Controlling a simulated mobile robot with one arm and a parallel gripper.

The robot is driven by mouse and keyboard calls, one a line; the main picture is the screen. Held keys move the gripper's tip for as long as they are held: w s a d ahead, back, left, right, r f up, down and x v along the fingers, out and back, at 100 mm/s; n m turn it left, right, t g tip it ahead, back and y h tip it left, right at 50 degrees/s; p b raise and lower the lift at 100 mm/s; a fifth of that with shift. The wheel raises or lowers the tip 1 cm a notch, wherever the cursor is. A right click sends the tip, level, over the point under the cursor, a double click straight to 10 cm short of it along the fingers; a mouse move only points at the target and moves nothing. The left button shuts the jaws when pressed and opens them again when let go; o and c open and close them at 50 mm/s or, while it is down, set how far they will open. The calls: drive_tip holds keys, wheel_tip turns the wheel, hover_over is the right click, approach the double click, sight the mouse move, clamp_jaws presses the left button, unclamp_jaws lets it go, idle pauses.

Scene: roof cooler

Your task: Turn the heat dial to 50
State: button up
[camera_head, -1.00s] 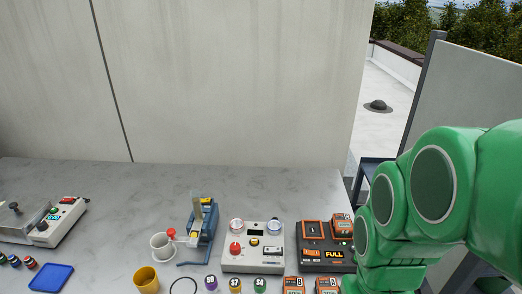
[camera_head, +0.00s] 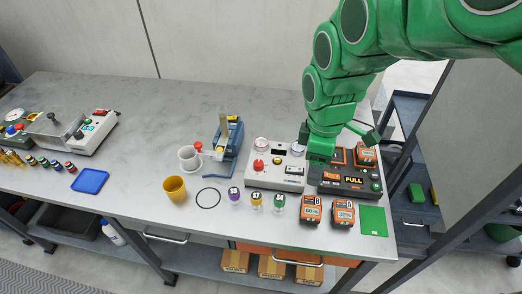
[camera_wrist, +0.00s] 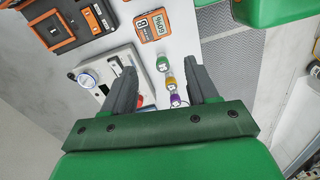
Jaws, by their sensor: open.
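A white control box (camera_head: 262,178) stands mid-table in the head view, with a red knob (camera_head: 259,166), two round clear-topped parts, a small dark display and a switch. I cannot read any dial marking or tell which knob is the heat dial. Another white unit (camera_head: 90,135) with a lit display and a green button stands at the left. My gripper (camera_head: 320,158) hangs near the right end of the middle box. In the wrist view my gripper (camera_wrist: 160,82) is open and empty, and its left finger covers part of the white box (camera_wrist: 115,62).
Right of the box is a black charger (camera_head: 345,188) marked FULL. Orange battery packs (camera_head: 311,211) and several small vials (camera_head: 256,200) stand in front. A blue tray (camera_head: 90,181) lies farther left, with bare table between.

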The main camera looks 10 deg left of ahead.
sight(259, 163)
drive_tip(key=w+a+f+n, duration=0.2)
drive_tip(key=w+a+n, duration=0.1)
drive_tip(key=a+n, duration=0.1)
drive_tip(key=w+a+f+n, duration=0.2)
drive_tip(key=w+a+n, duration=0.1)
drive_tip(key=a+n, duration=0.1)
drive_tip(key=w+a+f+n, duration=0.2)
drive_tip(key=w+a+n, duration=0.2)
drive_tip(key=a, duration=0.1)
drive_tip(key=shift+a+t+y, duration=0.3)
drive_tip(key=shift+a+t, duration=0.05)
drive_tip(key=shift+t, duration=0.05)
drive_tip(key=shift+w+a+f+n, duration=0.25)
drive_tip(key=shift+w+a+n, duration=0.05)
drive_tip(key=shift+a+n, duration=0.15)
drive_tip(key=shift+w+a+f, duration=0.1)
drive_tip(key=shift+f, duration=3.75)
drive_tip(key=c, duration=1)
drive_tip(key=shift+c, duration=0.2)
